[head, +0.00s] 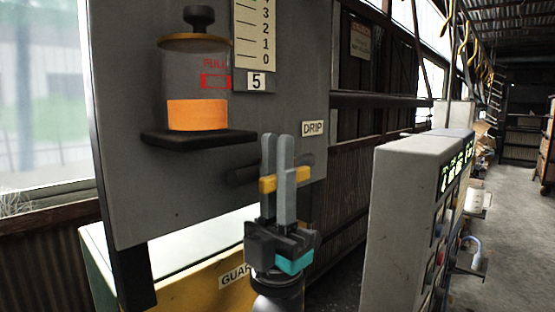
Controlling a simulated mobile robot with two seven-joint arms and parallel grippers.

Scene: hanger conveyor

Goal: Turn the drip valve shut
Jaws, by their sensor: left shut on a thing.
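The drip valve's yellow handle (268,185) is between the upright fingers of my left gripper (278,142), below the white DRIP label (313,128) on the grey panel. The gripper is shut on the handle, and its fingers hide part of it. The handle lies across the fingers, tilted slightly up to the right. A dark stub (242,175) sticks out of the panel just left of the handle. A glass reservoir (197,90) with orange liquid at the bottom stands on a dark shelf, up and left of the gripper. My right gripper is not in view.
The grey panel (130,190) stands close behind the gripper. A yellow guard (205,290) lies below it. A grey control box (400,190) with lit buttons stands to the right.

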